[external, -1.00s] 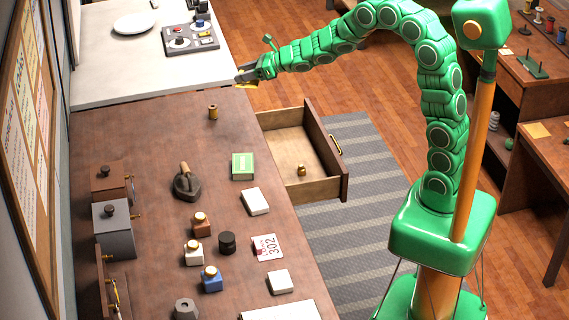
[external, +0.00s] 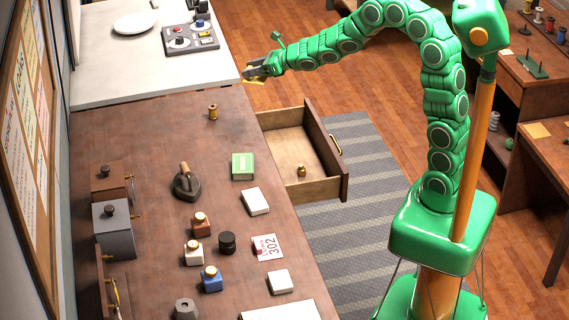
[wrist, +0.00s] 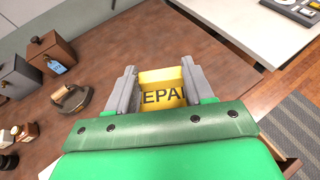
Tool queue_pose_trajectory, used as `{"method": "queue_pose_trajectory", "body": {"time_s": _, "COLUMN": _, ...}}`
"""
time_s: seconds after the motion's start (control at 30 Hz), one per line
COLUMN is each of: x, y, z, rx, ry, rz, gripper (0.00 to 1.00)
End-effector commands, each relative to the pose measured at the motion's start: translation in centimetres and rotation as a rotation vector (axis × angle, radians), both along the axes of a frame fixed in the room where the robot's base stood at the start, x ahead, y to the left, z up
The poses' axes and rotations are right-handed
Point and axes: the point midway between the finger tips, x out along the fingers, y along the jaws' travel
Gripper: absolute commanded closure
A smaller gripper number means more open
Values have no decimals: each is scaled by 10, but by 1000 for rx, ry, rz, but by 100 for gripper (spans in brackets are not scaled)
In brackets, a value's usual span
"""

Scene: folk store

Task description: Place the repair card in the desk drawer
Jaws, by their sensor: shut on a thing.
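My gripper (external: 254,74) is shut on the yellow repair card (wrist: 163,92), with the letters "EPA" showing between its two grey fingers in the wrist view. In the external view the card (external: 256,81) is a small yellow patch under the fingers, by the right edge of the white counter and above desk height. The desk drawer (external: 333,160) is pulled out from the right side of the brown desk, below and to the right of the gripper. A small brass object (external: 301,171) lies inside the drawer.
The brown desk (external: 140,130) holds a thread spool (external: 213,112), a green box (external: 243,166), an iron (external: 187,184), white boxes and ink bottles. The white counter (external: 100,75) bears a plate (external: 135,23) and a control panel (external: 190,39). Open floor lies right of the drawer.

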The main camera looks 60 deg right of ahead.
Motion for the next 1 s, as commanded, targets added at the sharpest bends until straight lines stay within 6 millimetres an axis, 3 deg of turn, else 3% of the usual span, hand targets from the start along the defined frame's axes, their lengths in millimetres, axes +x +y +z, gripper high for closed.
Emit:
{"method": "queue_pose_trajectory", "body": {"time_s": 0.17, "x": 0, "y": 6, "z": -1, "rx": 0, "ry": 0, "rz": 12, "gripper": 76}}
{"method": "queue_pose_trajectory", "body": {"time_s": 0.27, "x": 1, "y": 23, "z": -4, "rx": 2, "ry": 2, "rz": 42, "gripper": 76}}
{"method": "queue_pose_trajectory", "body": {"time_s": 0.67, "x": -6, "y": 149, "z": -28, "rx": 4, "ry": 9, "rz": 279, "gripper": 76}}
{"method": "queue_pose_trajectory", "body": {"time_s": 1.0, "x": -31, "y": 257, "z": -50, "rx": 3, "ry": 9, "rz": 486, "gripper": 76}}
